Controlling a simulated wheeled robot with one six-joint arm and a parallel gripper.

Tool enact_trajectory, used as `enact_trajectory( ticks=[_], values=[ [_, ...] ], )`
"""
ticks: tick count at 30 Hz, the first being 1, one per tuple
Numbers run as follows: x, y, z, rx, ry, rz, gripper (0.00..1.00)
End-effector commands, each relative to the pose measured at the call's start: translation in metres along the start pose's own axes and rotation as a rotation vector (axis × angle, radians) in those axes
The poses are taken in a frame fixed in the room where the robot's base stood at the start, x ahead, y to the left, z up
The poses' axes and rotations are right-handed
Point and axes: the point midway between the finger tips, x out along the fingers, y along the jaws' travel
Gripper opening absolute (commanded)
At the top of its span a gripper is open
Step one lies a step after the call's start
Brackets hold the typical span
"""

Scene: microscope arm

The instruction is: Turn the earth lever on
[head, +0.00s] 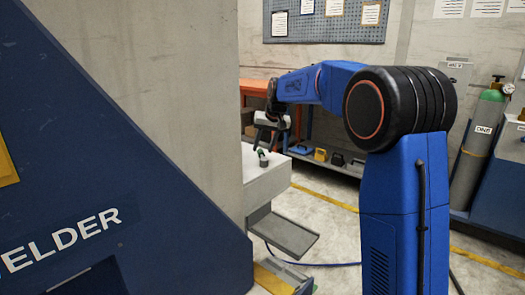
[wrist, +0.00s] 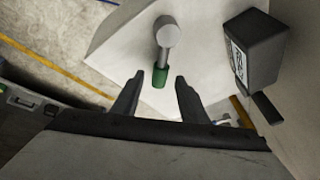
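The lever (wrist: 166,42) is a grey round post with a green grip (wrist: 160,77) in the wrist view. It stands on a pale grey cabinet top (wrist: 120,48). In the head view the lever (head: 262,157) shows small, near the cabinet's far corner. My gripper (wrist: 159,78) is open, with its two dark fingers apart and the green grip between their tips in the picture. Any contact with the grip cannot be told. In the head view my gripper (head: 265,139) is just above the lever, partly hidden by my arm.
A dark box with a white label (wrist: 252,48) is close to the right of the lever. A blue welder panel (head: 110,190) and a concrete pillar (head: 170,80) fill the left of the head view. A grey shelf (head: 284,235) juts out below the cabinet.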

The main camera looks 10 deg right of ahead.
Motion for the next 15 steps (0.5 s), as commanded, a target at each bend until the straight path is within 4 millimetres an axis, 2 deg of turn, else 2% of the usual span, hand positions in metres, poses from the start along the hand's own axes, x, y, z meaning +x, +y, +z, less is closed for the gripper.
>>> enact_trajectory(
  ticks=[1, 6, 15],
  values=[
    [0.007, 0.000, 0.001, 0.000, -0.003, 0.000, 0.40],
    [0.020, 0.000, 0.000, 0.000, -0.001, 0.000, 0.40],
    [0.023, 0.000, 0.000, 0.000, 0.000, 0.000, 0.40]
  ],
)
